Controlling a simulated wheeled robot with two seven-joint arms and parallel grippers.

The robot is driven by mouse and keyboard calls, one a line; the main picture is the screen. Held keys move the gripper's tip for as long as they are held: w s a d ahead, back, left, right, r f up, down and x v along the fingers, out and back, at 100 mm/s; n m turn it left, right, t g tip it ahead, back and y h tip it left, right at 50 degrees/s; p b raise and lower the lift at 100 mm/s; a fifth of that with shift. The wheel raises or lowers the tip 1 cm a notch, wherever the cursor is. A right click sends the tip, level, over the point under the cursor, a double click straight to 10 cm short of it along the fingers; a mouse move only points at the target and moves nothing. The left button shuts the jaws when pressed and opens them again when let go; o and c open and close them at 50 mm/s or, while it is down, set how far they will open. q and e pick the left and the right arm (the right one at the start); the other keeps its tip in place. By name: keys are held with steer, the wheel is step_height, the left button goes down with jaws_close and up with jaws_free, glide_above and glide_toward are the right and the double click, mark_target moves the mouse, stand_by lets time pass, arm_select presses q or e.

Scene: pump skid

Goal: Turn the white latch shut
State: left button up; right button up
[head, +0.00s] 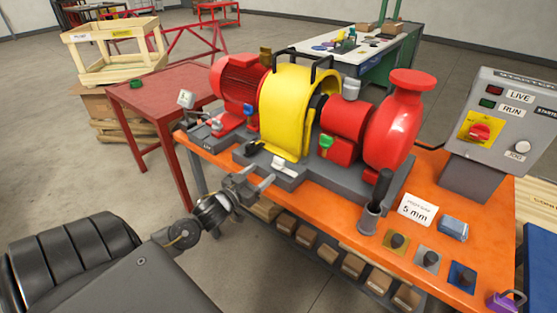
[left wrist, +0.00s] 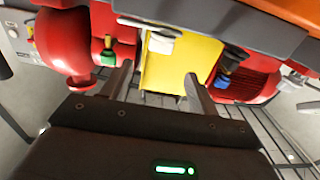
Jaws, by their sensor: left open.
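The white latch (head: 283,166) sits on the grey base at the foot of the yellow guard (head: 285,110). In the left wrist view the white latch (left wrist: 161,42) shows near the top, in front of the yellow guard (left wrist: 185,62). My left gripper (head: 258,177) is open and empty, just in front of the latch and apart from it. In the left wrist view its two fingers (left wrist: 160,85) stand apart, with the yellow guard between and beyond them. My right gripper is in neither view.
A red motor (head: 240,82) and red pump (head: 392,125) flank the guard. A green-handled valve (head: 326,142) and dark upright handle (head: 376,195) stand right of the latch. The orange bench (head: 335,213) also carries a control box (head: 500,125). Open floor lies left.

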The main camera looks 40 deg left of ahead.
mark_target(277, 160)
arm_select(q)
steer(key=w+p, duration=0.1)
steer(key=w, duration=0.9)
steer(key=shift+a, duration=0.1)
steer(key=shift+c, duration=0.4)
jaws_close()
steer(key=shift+p, duration=0.3)
